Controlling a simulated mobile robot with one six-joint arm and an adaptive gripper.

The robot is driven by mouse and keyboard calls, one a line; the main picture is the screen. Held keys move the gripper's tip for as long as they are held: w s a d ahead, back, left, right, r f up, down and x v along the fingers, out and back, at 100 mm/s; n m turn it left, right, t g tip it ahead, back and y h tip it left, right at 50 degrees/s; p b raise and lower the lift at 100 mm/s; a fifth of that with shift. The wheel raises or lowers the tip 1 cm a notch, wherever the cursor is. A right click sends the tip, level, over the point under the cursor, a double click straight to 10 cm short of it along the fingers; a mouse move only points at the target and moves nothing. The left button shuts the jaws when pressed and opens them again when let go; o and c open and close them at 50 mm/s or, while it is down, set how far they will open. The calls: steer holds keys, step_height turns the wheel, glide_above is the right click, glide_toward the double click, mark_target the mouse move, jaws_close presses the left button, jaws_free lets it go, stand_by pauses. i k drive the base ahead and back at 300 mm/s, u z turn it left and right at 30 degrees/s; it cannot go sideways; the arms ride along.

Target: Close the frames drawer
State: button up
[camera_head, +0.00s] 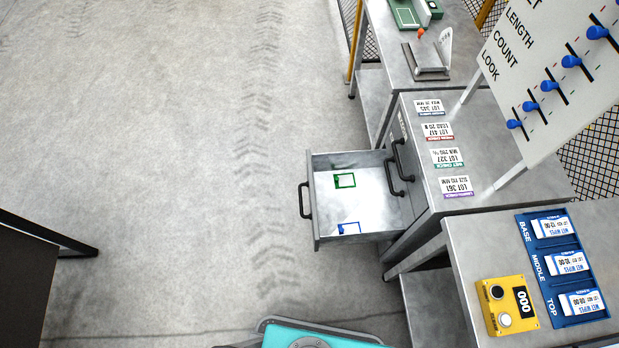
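The drawer (378,200) stands pulled out to the left from a grey metal cabinet (470,140). Its dark bar handle (303,200) is on its left front face. Inside lie a green square frame (345,181) and a blue frame (349,228), partly hidden by the drawer's near wall. I take this to be the frames drawer; no name on it can be read. More dark handles (401,160) show on the cabinet's front beside the open drawer. My gripper is not in view.
Several lot cards (437,132) lie on the cabinet top. A slanted board with blue sliders (555,80) stands at right. A yellow button box (507,306) and blue tray (548,240) sit on the near bench. A dark table (25,270) is at lower left. Floor left of the drawer is clear.

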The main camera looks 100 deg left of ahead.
mark_target(371, 203)
steer(key=u, duration=0.05)
steer(key=k, duration=0.5)
steer(key=u, duration=2.55)
steer(key=i, duration=0.35)
steer(key=u, duration=0.2)
